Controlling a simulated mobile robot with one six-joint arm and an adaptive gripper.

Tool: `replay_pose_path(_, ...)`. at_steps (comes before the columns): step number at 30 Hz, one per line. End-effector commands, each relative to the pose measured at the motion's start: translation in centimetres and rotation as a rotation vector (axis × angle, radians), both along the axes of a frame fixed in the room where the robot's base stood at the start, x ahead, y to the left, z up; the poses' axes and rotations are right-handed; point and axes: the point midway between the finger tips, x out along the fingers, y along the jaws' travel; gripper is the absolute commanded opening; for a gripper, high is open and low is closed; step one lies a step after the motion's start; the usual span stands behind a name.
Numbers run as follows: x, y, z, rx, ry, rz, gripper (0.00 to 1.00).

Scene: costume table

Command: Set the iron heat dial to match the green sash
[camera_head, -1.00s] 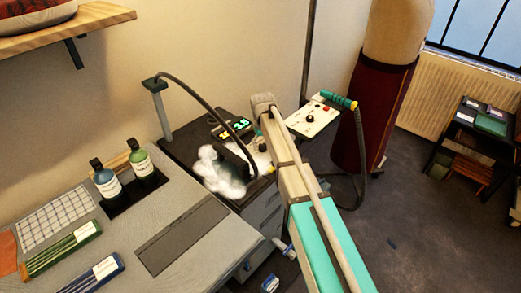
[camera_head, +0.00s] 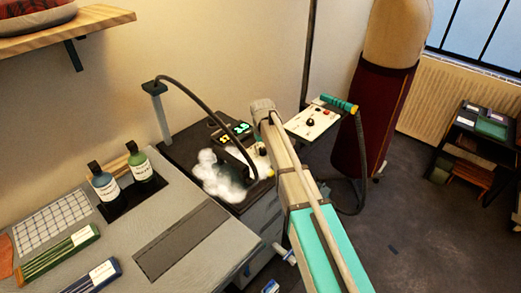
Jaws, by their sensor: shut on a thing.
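The pressing station (camera_head: 172,153) is a dark-topped cabinet beyond the grey worktable. White steam (camera_head: 218,178) covers much of its top and hides most of the iron. A small display (camera_head: 240,128) with green and yellow marks sits behind the steam; its symbols are too small to read. My arm (camera_head: 285,165) reaches over the right side of the station, and its far end is beside the display. My gripper's fingers and whatever they touch are hidden behind the arm. I cannot make out the heat dial. A green striped bundle (camera_head: 55,252) with a white label lies at left; I cannot tell whether it is the sash.
Two bottles (camera_head: 105,185) (camera_head: 143,168) stand in a dark tray recess on the worktable (camera_head: 200,245). A white control panel (camera_head: 318,118) with a dark knob stands right of my arm. A dress form (camera_head: 385,120) stands behind it. Open floor lies at right.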

Motion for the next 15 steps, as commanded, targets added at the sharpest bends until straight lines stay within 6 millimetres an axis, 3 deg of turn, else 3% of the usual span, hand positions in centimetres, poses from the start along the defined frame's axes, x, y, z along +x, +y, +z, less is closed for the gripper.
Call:
replay_pose_path(3, 0.01, -0.05, -0.01, -0.001, 0.0, 0.0, 0.0)
replay_pose_path(15, 0.0, -0.08, -0.01, -0.001, 0.001, -0.073, 0.0)
